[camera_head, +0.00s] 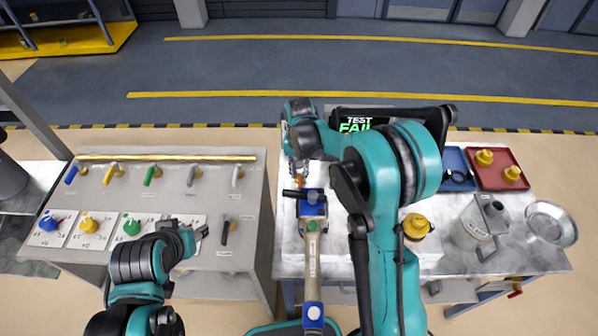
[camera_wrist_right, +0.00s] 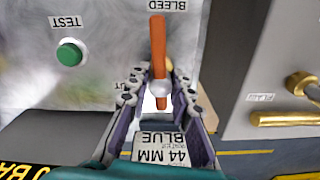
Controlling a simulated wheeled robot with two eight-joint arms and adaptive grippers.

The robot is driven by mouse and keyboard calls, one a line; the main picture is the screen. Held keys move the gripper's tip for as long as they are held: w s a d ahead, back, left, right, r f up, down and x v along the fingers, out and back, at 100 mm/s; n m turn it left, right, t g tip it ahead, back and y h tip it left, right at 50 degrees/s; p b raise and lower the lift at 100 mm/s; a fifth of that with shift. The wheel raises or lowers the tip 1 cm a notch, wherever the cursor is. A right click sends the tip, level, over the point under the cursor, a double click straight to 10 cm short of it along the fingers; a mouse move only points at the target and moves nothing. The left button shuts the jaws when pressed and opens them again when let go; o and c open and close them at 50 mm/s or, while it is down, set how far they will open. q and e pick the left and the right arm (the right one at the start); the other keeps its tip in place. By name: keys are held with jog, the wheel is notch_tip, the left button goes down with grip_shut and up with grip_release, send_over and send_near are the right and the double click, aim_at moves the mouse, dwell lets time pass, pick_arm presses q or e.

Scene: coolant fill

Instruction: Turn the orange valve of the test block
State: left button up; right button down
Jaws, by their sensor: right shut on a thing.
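The orange valve (camera_wrist_right: 158,45) shows in the right wrist view as a long thin handle pointing up the picture, under a BLEED label. In the head view a small orange part of it (camera_head: 301,183) shows on the test block (camera_head: 291,240). My right gripper (camera_wrist_right: 162,88) is shut on the valve, with its fingers on both sides of the lower handle. In the head view my right gripper (camera_head: 299,171) is small and partly hidden by its arm. My left gripper (camera_head: 198,233) hangs over the grey panel at the left; its finger gap is unclear.
A green TEST button (camera_wrist_right: 70,52) is beside the valve. The display (camera_head: 358,124) reads TEST FAIL. A grey can (camera_head: 478,225), metal bowl (camera_head: 550,223) and red tray (camera_head: 497,181) stand at the right.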

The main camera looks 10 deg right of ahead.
dwell(0.3)
jog(key=c, duration=1.3)
grip_release()
jog(key=shift+c, duration=0.2)
notch_tip(320, 180, up, 12)
